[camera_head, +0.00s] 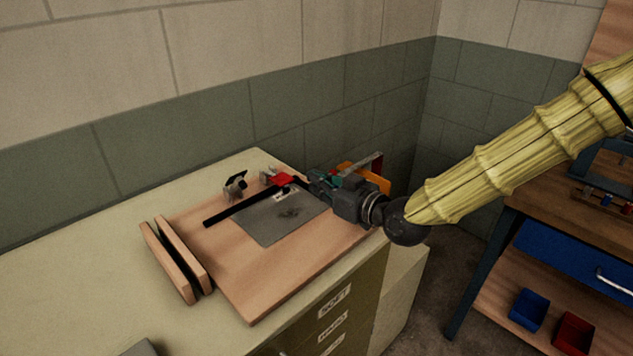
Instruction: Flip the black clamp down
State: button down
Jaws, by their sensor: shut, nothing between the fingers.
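The black clamp (236,184) stands at the back left edge of the wooden board, with its black part tilted upward. A second clamp with a red part (281,179) stands to its right. My gripper (312,178) is shut and empty, reaching in from the right over the back right of the board. Its tips are just right of the red clamp and well apart from the black clamp. Whether the tips touch the red clamp cannot be told.
The wooden board (245,284) lies on a cream cabinet top (75,270) and bears a grey metal sheet (270,223) and a black bar (232,208). Wooden strips (172,255) stand at its left. An orange object (370,181) is behind my gripper. A workbench (545,222) stands right.

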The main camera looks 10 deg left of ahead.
aim_at(237, 180)
jog(key=k, duration=1)
